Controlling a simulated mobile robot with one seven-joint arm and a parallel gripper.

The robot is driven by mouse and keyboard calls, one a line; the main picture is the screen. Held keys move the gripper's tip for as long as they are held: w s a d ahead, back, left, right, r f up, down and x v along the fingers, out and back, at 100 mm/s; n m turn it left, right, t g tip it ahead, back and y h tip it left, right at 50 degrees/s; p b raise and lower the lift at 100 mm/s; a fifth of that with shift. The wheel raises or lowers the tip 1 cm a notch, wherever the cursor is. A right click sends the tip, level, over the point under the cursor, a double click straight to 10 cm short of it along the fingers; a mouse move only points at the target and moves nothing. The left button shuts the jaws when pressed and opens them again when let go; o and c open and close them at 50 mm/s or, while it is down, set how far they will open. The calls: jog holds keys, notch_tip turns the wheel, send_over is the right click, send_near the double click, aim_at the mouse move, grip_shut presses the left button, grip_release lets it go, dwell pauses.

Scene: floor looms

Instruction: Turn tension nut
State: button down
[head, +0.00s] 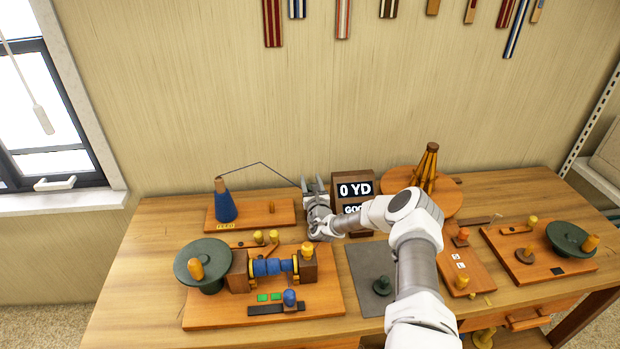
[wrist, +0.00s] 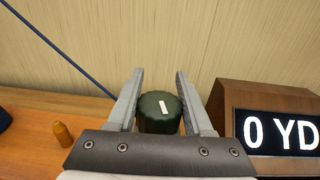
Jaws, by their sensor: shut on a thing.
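The tension nut (wrist: 158,120) is a dark green, ribbed round knob with a white mark on its top, seen in the wrist view. My gripper (wrist: 159,76) has one finger on each side of the nut and is shut on it. In the head view my gripper (head: 315,184) is at the back middle of the table, left of the yardage display. I cannot make out the nut there; the gripper hides it. The white mark leans slightly from upright in the wrist view.
The display box (head: 354,187) reading "0 YD" stands close on the right; it also shows in the wrist view (wrist: 230,100). A blue yarn cone (head: 225,208) on a board is to the left, its thread running toward my gripper. A winder board (head: 330,310) lies in front.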

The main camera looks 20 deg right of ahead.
dwell(0.3)
jog(key=shift+c, duration=1.5)
grip_release()
jog(key=s, duration=0.4)
jog(key=s+a, duration=0.1)
jog(key=s, duration=0.3)
jog(key=s+a, duration=0.1)
jog(key=s, duration=0.3)
jog(key=shift+w, duration=0.1)
